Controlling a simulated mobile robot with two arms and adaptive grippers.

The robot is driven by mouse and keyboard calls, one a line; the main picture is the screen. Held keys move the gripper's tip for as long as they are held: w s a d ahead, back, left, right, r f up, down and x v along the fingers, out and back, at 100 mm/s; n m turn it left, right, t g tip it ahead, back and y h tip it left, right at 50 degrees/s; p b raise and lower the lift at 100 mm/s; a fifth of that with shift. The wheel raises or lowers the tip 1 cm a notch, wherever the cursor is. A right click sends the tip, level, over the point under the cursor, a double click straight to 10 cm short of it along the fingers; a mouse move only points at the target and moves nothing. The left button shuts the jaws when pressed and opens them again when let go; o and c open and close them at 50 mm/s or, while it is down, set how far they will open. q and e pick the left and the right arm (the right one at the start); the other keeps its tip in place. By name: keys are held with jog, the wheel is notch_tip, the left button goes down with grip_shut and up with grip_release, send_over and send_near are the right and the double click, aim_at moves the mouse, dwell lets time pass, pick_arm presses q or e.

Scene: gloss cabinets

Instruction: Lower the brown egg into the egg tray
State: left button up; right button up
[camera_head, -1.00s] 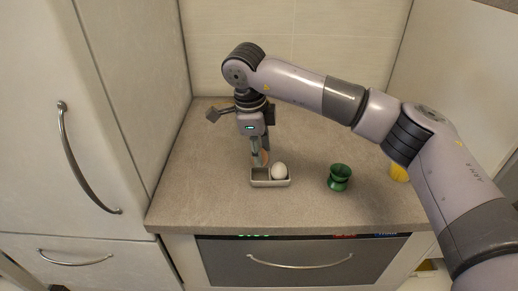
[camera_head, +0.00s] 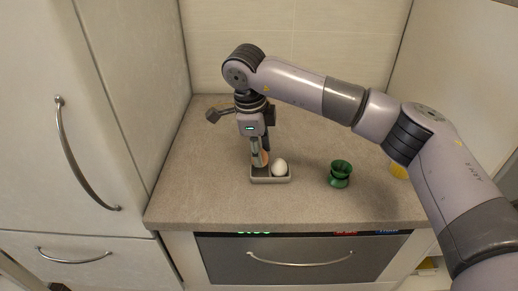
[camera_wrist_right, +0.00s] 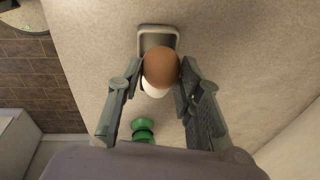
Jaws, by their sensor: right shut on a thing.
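My right gripper (camera_head: 260,161) is shut on the brown egg (camera_wrist_right: 161,67), with one finger on either side of it in the wrist view. In the head view the brown egg (camera_head: 264,158) is partly hidden by a finger, low at the left compartment of the egg tray (camera_head: 271,180). Whether it touches the tray cannot be told. The white egg (camera_head: 279,167) sits in the right compartment. In the wrist view it (camera_wrist_right: 153,92) is mostly hidden behind the brown egg, and the tray rim (camera_wrist_right: 158,29) shows beyond. My left gripper is not in view.
A green cup (camera_head: 340,174) stands right of the tray on the grey counter (camera_head: 200,190). A tall cabinet (camera_head: 60,110) bounds the counter on the left. The counter left of the tray is clear.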

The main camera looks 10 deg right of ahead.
jog(key=shift+f+b, duration=1.25)
jog(key=shift+f, duration=0.65)
dwell(0.6)
jog(key=o, duration=0.8)
